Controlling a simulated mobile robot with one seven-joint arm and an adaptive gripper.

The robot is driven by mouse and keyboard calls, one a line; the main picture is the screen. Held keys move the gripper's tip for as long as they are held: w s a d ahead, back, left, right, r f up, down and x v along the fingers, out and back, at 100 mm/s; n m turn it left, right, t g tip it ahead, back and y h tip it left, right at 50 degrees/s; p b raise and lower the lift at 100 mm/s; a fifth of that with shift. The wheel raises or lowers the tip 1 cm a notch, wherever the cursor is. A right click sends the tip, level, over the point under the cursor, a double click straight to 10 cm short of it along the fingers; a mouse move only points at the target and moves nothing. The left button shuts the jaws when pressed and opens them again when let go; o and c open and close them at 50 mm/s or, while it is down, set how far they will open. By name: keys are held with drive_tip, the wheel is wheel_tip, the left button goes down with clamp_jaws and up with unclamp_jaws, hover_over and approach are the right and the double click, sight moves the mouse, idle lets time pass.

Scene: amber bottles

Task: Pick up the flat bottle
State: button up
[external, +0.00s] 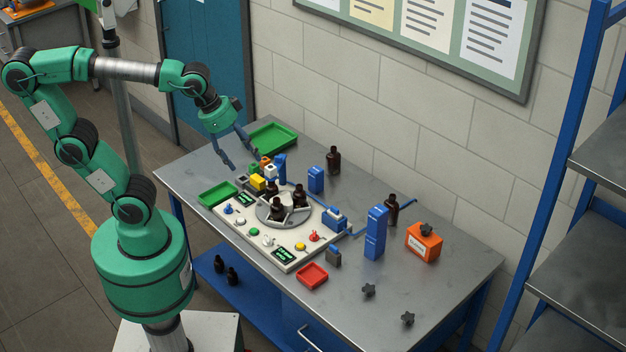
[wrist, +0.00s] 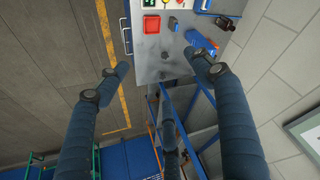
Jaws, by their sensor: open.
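Several dark amber bottles show in the external view. One bottle (external: 333,160) stands at the back of the table, and another bottle (external: 392,210) stands behind a tall blue block. A few bottles (external: 278,210) stand on the round plate of the white panel. Two dark bottles (external: 219,264) stand on the blue lower shelf. At this size I cannot tell which one is flat. My gripper (external: 242,158) is open and empty above the table's left part, beside the green tray. In the wrist view my gripper (wrist: 156,63) has its fingers wide apart with nothing between them.
The white panel (external: 249,236) carries knobs and coloured blocks. A green tray (external: 270,138), a small blue block (external: 316,180), a tall blue block (external: 375,233), a red tray (external: 312,276) and an orange box (external: 424,243) stand around it.

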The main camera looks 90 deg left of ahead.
drive_tip(key=w+a+f+g+p, duration=0.1)
drive_tip(key=w+a+g+p, duration=0.15)
drive_tip(key=w+a, duration=1.95)
drive_tip(key=m+g+p, duration=0.1)
drive_tip(key=g+p, duration=0.2)
drive_tip(key=p, duration=0.1)
hover_over(334, 147)
drive_tip(key=shift+t, duration=0.25)
drive_tip(key=f, duration=3.3)
drive_tip(key=shift+d+f, duration=0.2)
drive_tip(key=shift+f, duration=0.2)
drive_tip(key=shift+a+f, duration=0.2)
drive_tip(key=shift+f, duration=0.1)
